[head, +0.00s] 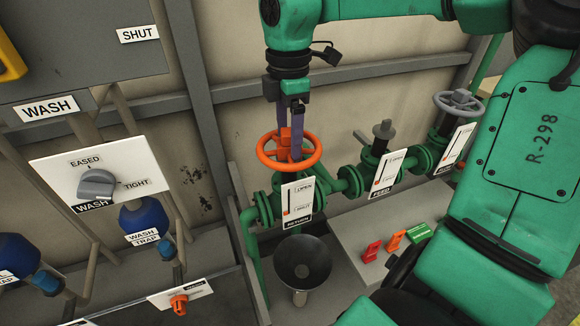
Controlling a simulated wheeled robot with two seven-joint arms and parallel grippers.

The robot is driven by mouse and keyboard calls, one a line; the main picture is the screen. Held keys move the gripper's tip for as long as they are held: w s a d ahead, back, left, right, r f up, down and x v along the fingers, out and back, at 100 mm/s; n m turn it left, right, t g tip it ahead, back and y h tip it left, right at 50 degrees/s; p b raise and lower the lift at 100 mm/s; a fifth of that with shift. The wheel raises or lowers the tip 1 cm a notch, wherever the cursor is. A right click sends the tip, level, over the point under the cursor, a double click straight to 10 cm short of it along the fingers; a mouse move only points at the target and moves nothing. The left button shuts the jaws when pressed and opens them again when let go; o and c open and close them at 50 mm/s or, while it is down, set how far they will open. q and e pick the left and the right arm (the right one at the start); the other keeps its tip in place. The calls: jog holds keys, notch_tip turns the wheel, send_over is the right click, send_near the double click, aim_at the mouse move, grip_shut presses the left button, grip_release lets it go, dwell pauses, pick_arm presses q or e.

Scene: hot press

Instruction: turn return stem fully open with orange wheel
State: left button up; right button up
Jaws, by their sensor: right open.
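The orange wheel (264,153) sits level on top of the return valve, the leftmost on the green pipe. The RETURN plate (298,203) in front of it reads OPEN at the top and SHUT at the bottom, with a small red mark near the SHUT end. My right gripper (290,156) points down from above into the wheel, its two purple fingers apart over the hub and spokes. I cannot tell whether the fingers touch the wheel. The return stem is hidden under the wheel and fingers. My left gripper is not in view.
A dark funnel (302,262) stands below the return valve. Red (371,252), orange (395,242) and green tags (418,232) lie on the ledge. A WASH knob (97,184) is left.

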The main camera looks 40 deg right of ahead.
grip_shut()
